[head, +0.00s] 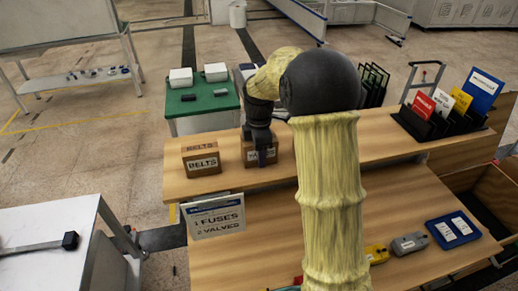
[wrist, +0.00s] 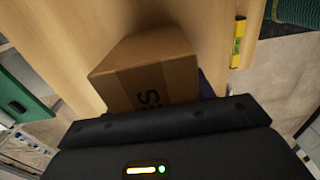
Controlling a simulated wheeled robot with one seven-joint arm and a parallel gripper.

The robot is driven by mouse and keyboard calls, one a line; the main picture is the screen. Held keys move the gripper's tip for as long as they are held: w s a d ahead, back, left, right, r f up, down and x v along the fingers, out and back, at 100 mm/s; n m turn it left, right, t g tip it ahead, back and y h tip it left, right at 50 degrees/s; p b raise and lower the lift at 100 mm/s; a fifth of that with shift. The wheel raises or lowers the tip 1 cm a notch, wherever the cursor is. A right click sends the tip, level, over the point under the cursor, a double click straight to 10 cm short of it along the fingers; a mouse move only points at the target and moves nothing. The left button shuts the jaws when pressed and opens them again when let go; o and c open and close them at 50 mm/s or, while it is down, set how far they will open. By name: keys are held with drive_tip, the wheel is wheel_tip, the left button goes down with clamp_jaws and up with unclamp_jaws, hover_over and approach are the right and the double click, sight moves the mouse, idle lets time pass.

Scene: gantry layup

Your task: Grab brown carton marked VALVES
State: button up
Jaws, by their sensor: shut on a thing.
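A brown carton (head: 251,157) with a white label starting "VA" stands on the upper wooden shelf. My gripper (head: 262,157) reaches down onto it from above and is shut on it, hiding part of the label. In the wrist view the carton (wrist: 150,75) sits right against the dark gripper body, with the end of its dark lettering showing. The fingertips are mostly hidden there. I cannot tell whether the carton is clear of the shelf.
A similar carton marked BELTS (head: 202,159) stands to the left on the shelf (head: 225,183). A sign reading FUSES and VALVES (head: 216,217) hangs on the front edge. A folder rack (head: 440,123) stands at right. Blue and grey items lie on the lower worktop (head: 240,260).

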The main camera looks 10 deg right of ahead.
drive_tip(key=shift+r, duration=0.15)
wheel_tip(320, 180, up, 10)
drive_tip(key=shift+f+b, duration=0.1)
drive_tip(key=shift+b, duration=0.85)
drive_tip(key=shift+f, duration=0.1)
